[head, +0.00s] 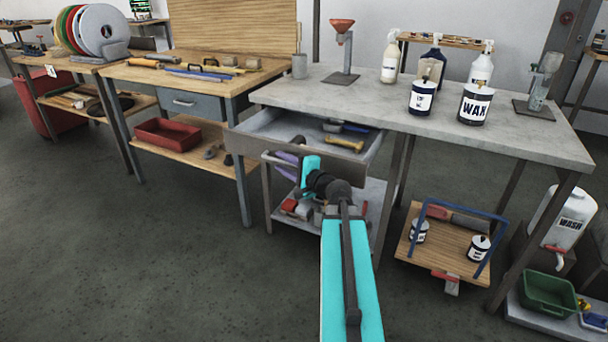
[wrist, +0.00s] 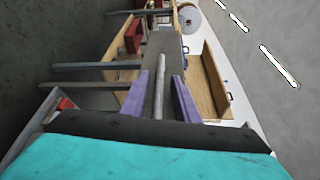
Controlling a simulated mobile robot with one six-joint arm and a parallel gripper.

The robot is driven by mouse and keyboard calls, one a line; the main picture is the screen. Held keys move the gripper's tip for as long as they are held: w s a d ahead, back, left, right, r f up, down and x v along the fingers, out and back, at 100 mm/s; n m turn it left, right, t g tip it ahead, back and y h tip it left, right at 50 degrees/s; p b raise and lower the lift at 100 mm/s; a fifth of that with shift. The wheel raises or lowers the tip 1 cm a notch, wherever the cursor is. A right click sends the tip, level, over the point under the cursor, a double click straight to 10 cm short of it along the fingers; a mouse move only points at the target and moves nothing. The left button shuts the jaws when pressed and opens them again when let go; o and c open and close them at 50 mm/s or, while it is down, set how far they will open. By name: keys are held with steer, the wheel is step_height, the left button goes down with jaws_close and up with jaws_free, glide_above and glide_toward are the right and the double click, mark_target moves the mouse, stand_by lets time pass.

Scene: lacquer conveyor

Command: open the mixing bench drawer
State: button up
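The mixing bench (head: 440,125) has a grey top, and its drawer (head: 300,148) is pulled out under the left part of the top. A yellow-handled brush and dark tools lie inside the drawer. My gripper (head: 283,163), with purple fingers, is at the left part of the drawer front. In the wrist view, the fingers of my gripper (wrist: 161,82) stand apart on either side of a grey handle bar (wrist: 160,88). A gap shows on both sides of the bar. The dark drawer front (wrist: 160,48) lies just beyond the fingertips. My arm hides part of the drawer front.
Bottles, a wax tin (head: 475,104) and a funnel stand (head: 341,50) stand on the bench top. A lower shelf (head: 372,190) holds red items. The floor (head: 130,250) at left is clear.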

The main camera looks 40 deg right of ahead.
steer(key=s, duration=0.3)
steer(key=shift+s+r, duration=0.15)
steer(key=shift+s, duration=0.15)
steer(key=shift+r+p, duration=0.15)
steer(key=shift+p, duration=0.35)
steer(key=shift+d+p, duration=0.1)
steer(key=shift+p, duration=0.55)
steer(key=p, duration=0.4)
steer(key=shift+s, duration=0.35)
steer(key=s+p, duration=0.2)
steer(key=p, duration=0.7)
steer(key=shift+s+r+p, duration=0.2)
steer(key=shift+s+p, duration=2.45)
steer(key=shift+s, duration=0.05)
